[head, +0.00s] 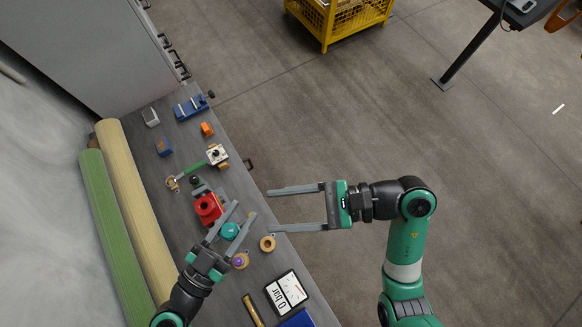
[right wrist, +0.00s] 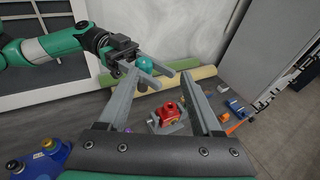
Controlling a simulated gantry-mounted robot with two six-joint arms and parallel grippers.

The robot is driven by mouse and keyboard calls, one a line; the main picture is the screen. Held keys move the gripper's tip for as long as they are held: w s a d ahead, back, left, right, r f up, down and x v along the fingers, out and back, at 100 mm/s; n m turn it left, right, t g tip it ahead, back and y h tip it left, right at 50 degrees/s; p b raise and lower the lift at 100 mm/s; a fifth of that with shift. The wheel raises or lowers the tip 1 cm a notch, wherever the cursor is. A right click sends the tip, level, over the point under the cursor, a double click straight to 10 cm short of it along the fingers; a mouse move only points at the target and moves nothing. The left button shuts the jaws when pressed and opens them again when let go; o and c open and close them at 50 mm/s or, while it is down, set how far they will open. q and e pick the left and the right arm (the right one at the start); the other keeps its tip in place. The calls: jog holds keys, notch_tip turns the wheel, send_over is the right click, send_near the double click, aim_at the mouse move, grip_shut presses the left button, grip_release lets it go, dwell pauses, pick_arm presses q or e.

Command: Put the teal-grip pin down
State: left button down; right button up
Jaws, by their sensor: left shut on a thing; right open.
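The teal-grip pin shows as a round teal knob (head: 230,231) between the fingers of my left gripper (head: 244,210). The left gripper is shut on it, above the bench (head: 232,283). The teal knob also shows in the right wrist view (right wrist: 145,63), with the left fingers beside it. The pin's shaft is hidden in the head view. My right gripper (head: 269,210) is open and empty, to the right of the left gripper and beyond the bench's right edge.
A red block (head: 207,209) stands close to the left fingers. A tan ring (head: 267,243) and a purple-topped piece (head: 239,261) lie nearby. A gauge (head: 288,291) is at the near end. A green handle (head: 190,170), white block (head: 217,155) and blue vise (head: 190,108) are farther back. Rolls (head: 135,205) line the left.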

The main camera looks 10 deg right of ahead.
jog(key=f, duration=0.1)
jog(key=s+d+f+h, duration=0.1)
jog(key=f, duration=0.1)
jog(key=s+f+g+h, duration=0.1)
jog(key=f, duration=0.1)
jog(key=shift+d+f, duration=0.15)
jog(key=shift+f, duration=0.05)
jog(key=x, duration=1.2)
jog(key=shift+s+r, duration=0.1)
grip_shut()
pick_arm(q)
jog(key=shift+c, duration=1.5)
grip_release()
